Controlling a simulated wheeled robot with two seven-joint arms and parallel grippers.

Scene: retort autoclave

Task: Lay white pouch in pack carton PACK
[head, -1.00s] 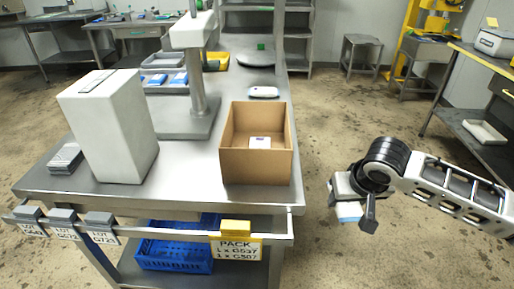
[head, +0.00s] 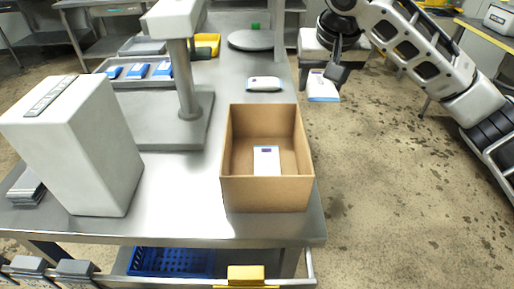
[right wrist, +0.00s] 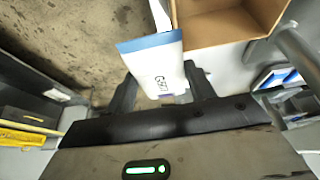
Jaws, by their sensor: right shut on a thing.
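My right gripper (head: 336,70) is shut on a white pouch (head: 322,87) with a blue edge, held hanging beyond the table's right edge, right of and farther back than the carton. In the right wrist view the pouch (right wrist: 158,65) sits between the fingers (right wrist: 162,90), its printed code facing the camera. One white pouch (head: 266,160) lies flat inside the carton. My left gripper is not in view.
A tall white box-shaped unit (head: 80,145) stands at left and a grey post (head: 184,90) behind. Another white pouch (head: 264,84) lies on the table behind the carton. A tray (head: 120,82) holds blue packs.

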